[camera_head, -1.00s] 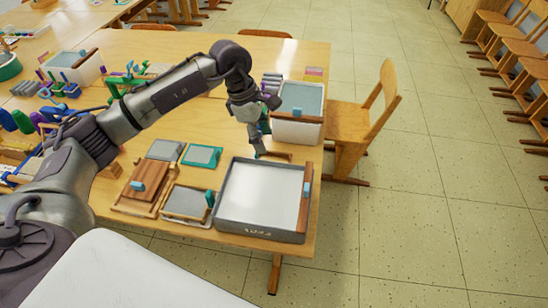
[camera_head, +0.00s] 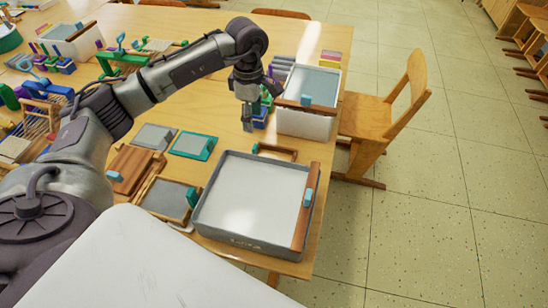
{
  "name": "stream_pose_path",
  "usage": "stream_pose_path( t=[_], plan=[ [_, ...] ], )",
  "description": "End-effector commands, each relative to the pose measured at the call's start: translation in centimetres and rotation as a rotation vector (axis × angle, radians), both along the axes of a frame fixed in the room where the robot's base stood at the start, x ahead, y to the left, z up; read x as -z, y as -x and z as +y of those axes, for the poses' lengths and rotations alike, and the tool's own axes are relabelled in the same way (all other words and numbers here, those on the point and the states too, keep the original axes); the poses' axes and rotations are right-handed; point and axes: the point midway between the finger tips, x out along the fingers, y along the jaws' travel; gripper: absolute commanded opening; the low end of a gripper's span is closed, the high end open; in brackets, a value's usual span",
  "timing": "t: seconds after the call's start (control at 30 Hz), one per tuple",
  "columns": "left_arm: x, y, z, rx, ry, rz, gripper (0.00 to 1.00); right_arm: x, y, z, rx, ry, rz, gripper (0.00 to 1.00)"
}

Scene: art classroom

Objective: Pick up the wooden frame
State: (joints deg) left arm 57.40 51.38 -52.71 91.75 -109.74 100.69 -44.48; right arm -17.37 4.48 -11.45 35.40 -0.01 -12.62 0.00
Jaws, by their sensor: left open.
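A small brown wooden frame piece (camera_head: 282,149) with a green clip lies behind the large grey tray, partly hidden by the tray's back wall. A wooden-framed grey panel (camera_head: 166,198) lies left of the tray, with a teal clip at its right side. I cannot tell for sure which of these is the wooden frame. My left gripper (camera_head: 247,122) points down, open and empty, behind the tray and to the left of the small brown piece, apart from both. My right gripper is not in view.
The large grey tray (camera_head: 222,160) sits at the table's near right corner. A white bin (camera_head: 303,124) stands at the right edge. A green-framed panel (camera_head: 193,145) and a brown wooden board (camera_head: 131,168) lie to the left. A chair (camera_head: 388,115) stands beside the table.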

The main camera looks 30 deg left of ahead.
Motion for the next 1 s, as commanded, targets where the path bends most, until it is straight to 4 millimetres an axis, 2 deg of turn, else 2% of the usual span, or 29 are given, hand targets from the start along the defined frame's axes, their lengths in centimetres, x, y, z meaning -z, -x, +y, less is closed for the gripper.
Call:
stream_pose_path(
  t=[0.1,0.3,0.57,0.8,1.0],
  plan=[
    [2.5,0.2,0.0,0.001,0.000,0.007,0.56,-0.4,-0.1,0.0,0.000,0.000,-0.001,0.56],
    [5.7,0.1,-0.1,0.000,0.001,0.004,0.56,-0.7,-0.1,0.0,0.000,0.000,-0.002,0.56],
    [7.7,0.2,-0.1,0.001,0.001,0.004,0.56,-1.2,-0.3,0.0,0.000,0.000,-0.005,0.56],
    [11.2,0.3,-0.2,-0.001,0.001,0.004,0.56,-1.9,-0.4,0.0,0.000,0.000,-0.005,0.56],
    [11.9,0.2,-0.2,0.001,0.001,0.002,0.56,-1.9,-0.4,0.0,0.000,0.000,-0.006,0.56]
  ],
)
